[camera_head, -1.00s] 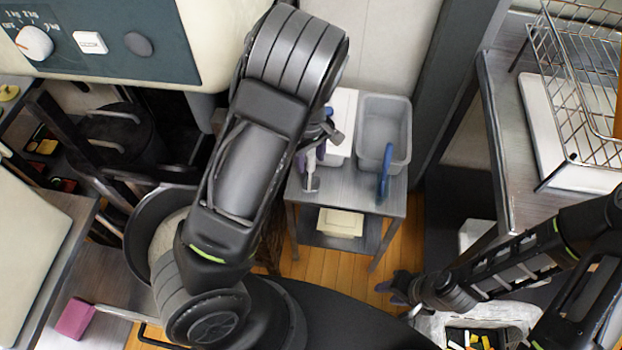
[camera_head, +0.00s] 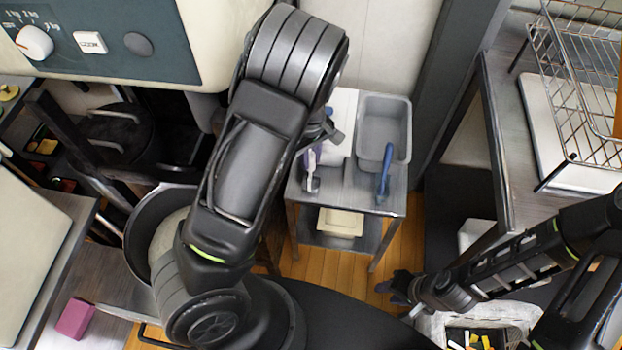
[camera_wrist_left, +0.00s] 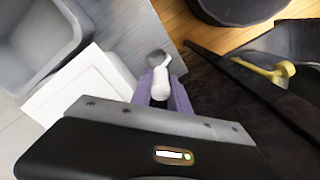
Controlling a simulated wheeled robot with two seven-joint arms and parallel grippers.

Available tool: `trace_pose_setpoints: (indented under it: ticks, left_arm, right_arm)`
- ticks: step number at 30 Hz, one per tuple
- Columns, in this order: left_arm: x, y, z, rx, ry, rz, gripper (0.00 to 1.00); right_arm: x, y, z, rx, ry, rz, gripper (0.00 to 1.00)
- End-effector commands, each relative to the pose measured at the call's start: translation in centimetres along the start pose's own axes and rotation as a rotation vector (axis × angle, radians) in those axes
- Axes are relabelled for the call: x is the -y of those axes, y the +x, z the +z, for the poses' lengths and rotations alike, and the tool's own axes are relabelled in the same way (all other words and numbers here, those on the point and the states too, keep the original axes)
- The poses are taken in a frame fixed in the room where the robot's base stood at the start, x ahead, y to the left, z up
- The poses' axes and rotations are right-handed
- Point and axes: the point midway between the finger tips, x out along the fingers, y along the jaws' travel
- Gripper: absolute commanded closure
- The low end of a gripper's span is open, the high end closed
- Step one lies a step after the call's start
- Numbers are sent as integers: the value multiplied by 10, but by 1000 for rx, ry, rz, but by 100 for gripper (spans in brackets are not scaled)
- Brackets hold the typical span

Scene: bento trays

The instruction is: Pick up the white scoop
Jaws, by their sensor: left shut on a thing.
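The white scoop (camera_head: 311,168) is at the left side of the small grey metal table, upright with its handle uppermost. My left gripper (camera_wrist_left: 162,88) is shut on its white handle, between two purple fingers in the left wrist view. The scoop's greyish lower end (camera_wrist_left: 156,58) shows just past the fingertips. In the head view my left arm covers most of that gripper. I cannot tell whether the scoop touches the table. My right gripper (camera_head: 396,288) is low at the right, away from the scoop; its jaw opening is too small to tell.
A grey bin (camera_head: 402,112) and a blue-handled tool (camera_head: 384,172) are on the small table (camera_head: 350,195), right of the scoop. A white container (camera_wrist_left: 88,88) lies close to my left gripper. A dark pan (camera_head: 140,225) is at left, a wire rack (camera_head: 575,70) at right.

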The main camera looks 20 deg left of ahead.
Motion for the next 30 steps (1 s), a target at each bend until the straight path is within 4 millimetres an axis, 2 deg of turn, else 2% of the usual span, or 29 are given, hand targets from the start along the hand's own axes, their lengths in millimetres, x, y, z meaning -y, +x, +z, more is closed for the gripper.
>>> trace_pose_setpoints:
  ticks: [3,30]
  left_arm:
    - [0,0,0,0,0,0,100]
    - [0,0,0,0,0,0,100]
  right_arm:
    - [0,0,0,0,0,0,64]
    - [0,0,0,0,0,0,64]
